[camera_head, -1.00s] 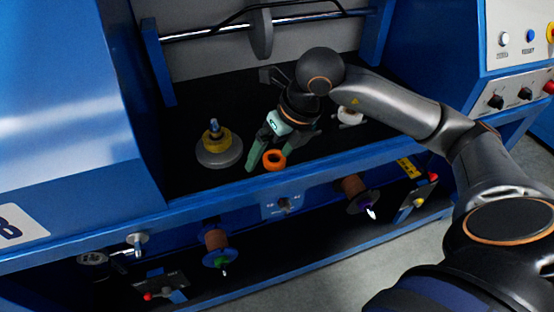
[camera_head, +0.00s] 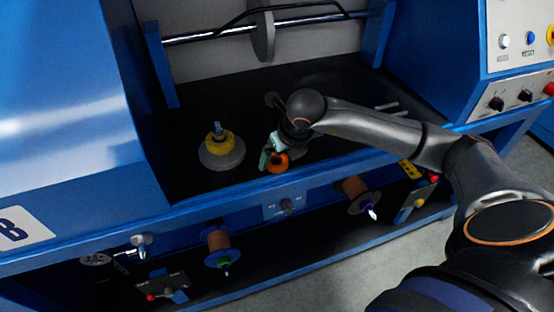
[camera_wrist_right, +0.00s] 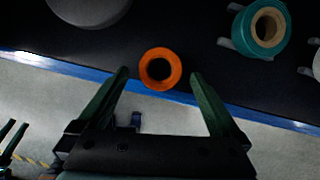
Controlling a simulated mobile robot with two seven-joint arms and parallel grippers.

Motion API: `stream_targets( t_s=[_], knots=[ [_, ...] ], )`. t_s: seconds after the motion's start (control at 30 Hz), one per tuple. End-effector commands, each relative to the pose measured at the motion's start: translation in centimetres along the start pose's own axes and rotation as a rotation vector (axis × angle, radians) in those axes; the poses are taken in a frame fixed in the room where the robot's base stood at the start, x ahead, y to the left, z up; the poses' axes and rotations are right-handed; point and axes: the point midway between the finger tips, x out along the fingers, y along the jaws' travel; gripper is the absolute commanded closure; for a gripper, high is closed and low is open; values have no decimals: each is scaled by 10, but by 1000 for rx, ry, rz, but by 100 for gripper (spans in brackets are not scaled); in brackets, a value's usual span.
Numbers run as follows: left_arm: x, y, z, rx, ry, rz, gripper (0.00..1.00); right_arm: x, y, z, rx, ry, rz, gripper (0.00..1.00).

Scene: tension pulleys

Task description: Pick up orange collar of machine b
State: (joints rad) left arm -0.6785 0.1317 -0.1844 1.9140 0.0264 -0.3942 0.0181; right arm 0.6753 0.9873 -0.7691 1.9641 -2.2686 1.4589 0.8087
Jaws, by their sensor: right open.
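The orange collar (camera_head: 277,163) is a short ring on the black shelf of the blue machine marked B, near the shelf's front edge. My right gripper (camera_head: 271,160) is right at it in the head view and partly covers it. In the right wrist view the orange collar (camera_wrist_right: 160,69) shows its dark central hole. There the two green fingers of my right gripper (camera_wrist_right: 162,75) are spread wide, one on each side of the collar, with gaps between. Nothing is held.
A grey disc with a yellow collar on a post (camera_head: 219,150) stands left of the orange collar. A teal ring (camera_wrist_right: 262,30) lies on the shelf in the wrist view. The blue front rail (camera_head: 330,181) runs just in front.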

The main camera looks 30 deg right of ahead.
Motion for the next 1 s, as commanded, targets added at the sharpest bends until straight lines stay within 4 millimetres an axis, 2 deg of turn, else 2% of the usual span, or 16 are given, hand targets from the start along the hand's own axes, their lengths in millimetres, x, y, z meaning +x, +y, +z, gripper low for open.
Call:
stream_targets(
  t_s=[0.13,0.37,1.0],
  knots=[
    [-1,0,-1,0,0,0,50,14,0,0,1,0,-1,0],
    [-1,0,0,0,-1,0,50,16,0,0,0,-1,0,0],
    [-1,0,0,0,-1,0,50,16,0,0,0,-1,0,71]
  ],
)
